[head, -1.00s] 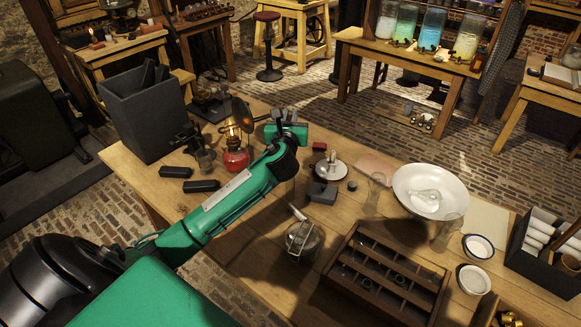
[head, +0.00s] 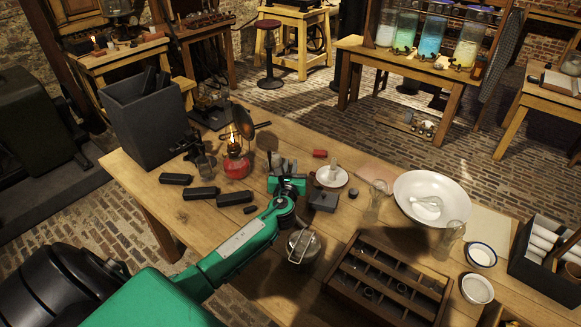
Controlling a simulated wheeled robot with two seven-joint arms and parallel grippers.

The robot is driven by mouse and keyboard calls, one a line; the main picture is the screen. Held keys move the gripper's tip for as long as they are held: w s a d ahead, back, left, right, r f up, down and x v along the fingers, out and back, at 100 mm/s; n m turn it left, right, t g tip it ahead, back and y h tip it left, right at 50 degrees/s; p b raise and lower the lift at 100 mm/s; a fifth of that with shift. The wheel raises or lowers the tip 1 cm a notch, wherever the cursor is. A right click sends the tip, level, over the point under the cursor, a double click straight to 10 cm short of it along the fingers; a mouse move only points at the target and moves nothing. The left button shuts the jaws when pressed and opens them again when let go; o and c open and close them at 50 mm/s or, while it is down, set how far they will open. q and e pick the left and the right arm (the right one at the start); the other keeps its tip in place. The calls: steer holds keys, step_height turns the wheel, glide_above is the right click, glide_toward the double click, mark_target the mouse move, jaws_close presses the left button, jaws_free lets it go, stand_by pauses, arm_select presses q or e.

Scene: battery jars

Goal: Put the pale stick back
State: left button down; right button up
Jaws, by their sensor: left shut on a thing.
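My left gripper (head: 283,166) is low over the middle of the table, just right of the red oil lamp. Its green body shows and its grey fingers point away from me. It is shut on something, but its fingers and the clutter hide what. I cannot make out a loose pale stick for certain. Several pale sticks (head: 543,238) lie in the dark divided box (head: 546,279) at the right edge. A small pale upright piece (head: 333,172) shows on a white saucer (head: 331,182), right of the gripper. My right gripper is not in view.
The red oil lamp (head: 236,166) stands left of the gripper, near a tall dark bin (head: 146,122). Black blocks (head: 202,193) lie in front of the lamp. A dark grey block (head: 323,199), a lidded jar (head: 303,246), a compartment tray (head: 385,285) and a white bowl (head: 432,185) crowd the right.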

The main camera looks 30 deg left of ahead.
arm_select(q)
steer(key=shift+f, duration=0.1)
steer(key=c, duration=1.5)
jaws_free()
steer(key=shift+o, duration=0.2)
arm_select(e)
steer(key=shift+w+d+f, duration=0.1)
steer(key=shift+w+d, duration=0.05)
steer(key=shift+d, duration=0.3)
arm_select(q)
steer(key=shift+r, duration=0.25)
steer(key=b+v, duration=0.1)
steer(key=v, duration=1.1)
steer(key=shift+b, duration=0.35)
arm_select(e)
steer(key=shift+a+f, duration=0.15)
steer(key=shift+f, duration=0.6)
